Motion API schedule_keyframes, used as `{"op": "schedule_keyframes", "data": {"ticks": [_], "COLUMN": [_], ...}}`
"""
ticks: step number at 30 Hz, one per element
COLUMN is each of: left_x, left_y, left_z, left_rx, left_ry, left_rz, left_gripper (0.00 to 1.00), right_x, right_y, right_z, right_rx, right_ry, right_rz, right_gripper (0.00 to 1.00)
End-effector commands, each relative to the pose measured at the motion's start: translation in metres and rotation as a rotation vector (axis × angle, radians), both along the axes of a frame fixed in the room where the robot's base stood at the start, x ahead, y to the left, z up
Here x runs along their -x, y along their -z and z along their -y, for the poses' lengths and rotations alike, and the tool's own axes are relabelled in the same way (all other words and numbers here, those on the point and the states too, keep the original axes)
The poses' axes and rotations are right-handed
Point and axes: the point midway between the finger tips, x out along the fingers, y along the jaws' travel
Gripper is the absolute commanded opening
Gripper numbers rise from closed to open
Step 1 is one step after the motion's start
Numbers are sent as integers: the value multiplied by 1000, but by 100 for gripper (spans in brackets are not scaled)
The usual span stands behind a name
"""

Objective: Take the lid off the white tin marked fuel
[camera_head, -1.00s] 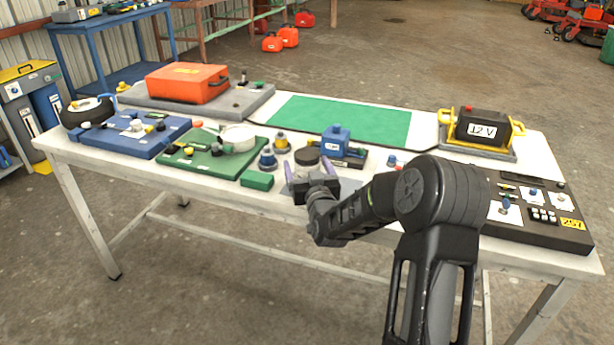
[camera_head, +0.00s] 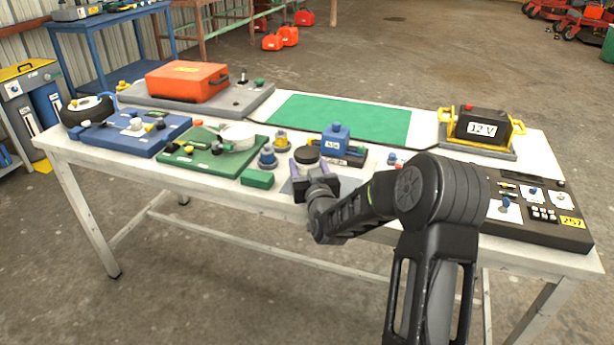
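A small round tin with a black lid (camera_head: 306,154) stands near the front middle of the table; only a little of its pale body shows, and no fuel marking is legible. My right gripper (camera_head: 308,168) comes in from the front with its purple fingers on either side of it. The fingers have narrowed to about the lid's width and appear shut on the lid, though the gripper's body hides part of the contact. The lid appears seated on the tin. My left gripper is not in view.
A blue block-shaped device (camera_head: 336,139) stands close behind right. A black panel (camera_head: 545,232) is at right. The green mat (camera_head: 345,118) behind is clear.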

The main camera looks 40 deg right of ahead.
Motion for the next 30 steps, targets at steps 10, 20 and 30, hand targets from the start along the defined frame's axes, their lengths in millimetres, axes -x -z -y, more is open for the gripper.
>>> {"op": "schedule_keyframes", "data": {"ticks": [10, 20, 30], "left_x": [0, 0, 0], "left_y": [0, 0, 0], "left_z": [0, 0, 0], "left_rx": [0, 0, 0], "left_ry": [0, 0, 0], "left_rz": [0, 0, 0], "left_gripper": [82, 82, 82], "right_x": [0, 0, 0], "right_y": [0, 0, -7], "right_z": [0, 0, 0], "right_rx": [-1, -1, 2], "right_ry": [0, 0, 0], "right_rz": [0, 0, 5], "right_gripper": [24, 0, 0]}}
